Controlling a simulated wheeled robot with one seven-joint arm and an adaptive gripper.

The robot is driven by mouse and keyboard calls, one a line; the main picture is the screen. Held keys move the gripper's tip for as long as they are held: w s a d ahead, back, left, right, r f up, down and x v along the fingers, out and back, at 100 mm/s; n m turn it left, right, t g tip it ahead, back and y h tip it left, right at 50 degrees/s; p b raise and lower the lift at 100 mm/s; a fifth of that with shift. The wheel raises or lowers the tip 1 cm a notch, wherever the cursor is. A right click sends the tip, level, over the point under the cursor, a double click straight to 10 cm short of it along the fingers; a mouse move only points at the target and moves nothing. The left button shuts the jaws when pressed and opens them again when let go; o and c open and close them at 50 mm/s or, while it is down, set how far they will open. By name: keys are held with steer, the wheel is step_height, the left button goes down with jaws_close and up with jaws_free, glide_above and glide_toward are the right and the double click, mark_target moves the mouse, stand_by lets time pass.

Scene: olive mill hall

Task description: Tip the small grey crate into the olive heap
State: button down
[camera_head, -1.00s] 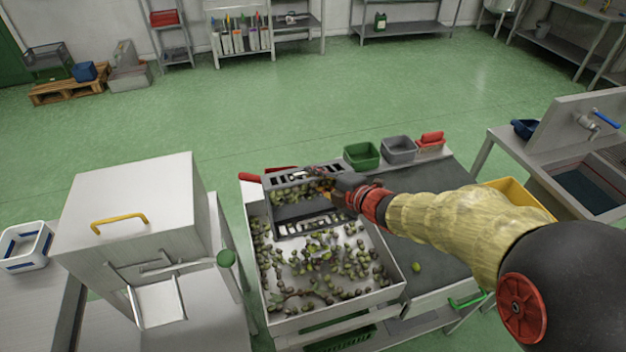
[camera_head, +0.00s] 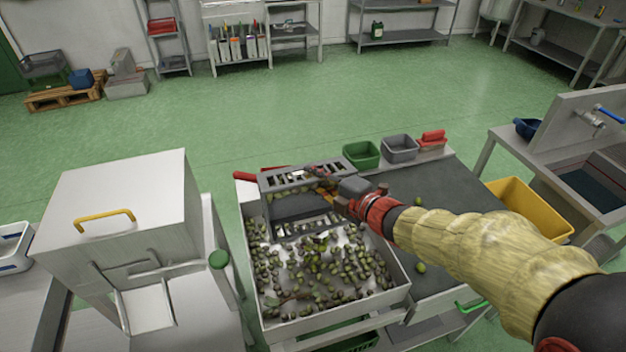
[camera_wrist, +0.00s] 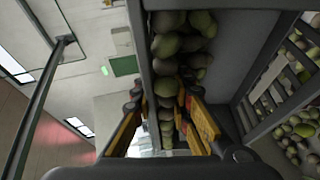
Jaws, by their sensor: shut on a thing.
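The small grey crate (camera_head: 298,206), with slotted walls, is tilted on its side above the back part of a metal tray (camera_head: 335,321). Its open side faces the olive heap (camera_head: 325,268) spread over the tray floor. My gripper (camera_head: 337,196) is shut on the crate at its right side. In the wrist view, the crate's grey wall (camera_wrist: 232,55) and several olives (camera_wrist: 182,45) along it show close to my orange-padded fingers (camera_wrist: 165,115). The exact grip point is hidden. A few olives seem to remain in the crate in the head view.
A green bin (camera_head: 361,154), a grey bin (camera_head: 399,147) and a red item (camera_head: 433,137) stand behind the tray. Loose olives lie on the dark worktop (camera_head: 440,235) at right. A steel machine (camera_head: 115,205) stands left; a yellow bin (camera_head: 530,205) is at right.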

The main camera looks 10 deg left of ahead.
steer(key=shift+s+d+b, duration=0.2)
steer(key=shift+s+b, duration=0.15)
steer(key=shift+b, duration=0.9)
steer(key=shift+s+d+f+t+y, duration=0.1)
steer(key=shift+t+y, duration=0.2)
steer(key=shift+s+d+n+t+y+b, duration=0.1)
steer(key=shift+s+d+n+t+y, duration=0.25)
steer(key=shift+s+d+y, duration=0.35)
steer(key=shift+s+d+n+t+y+b, duration=0.1)
steer(key=shift+s+d+n+t+y, duration=0.25)
steer(key=shift+s, duration=0.7)
steer(key=shift+s+d+n+t+y+b, duration=0.1)
steer(key=shift+s+d+n+t+y, duration=0.25)
steer(key=shift+s+d+y, duration=0.35)
steer(key=shift+s, duration=0.15)
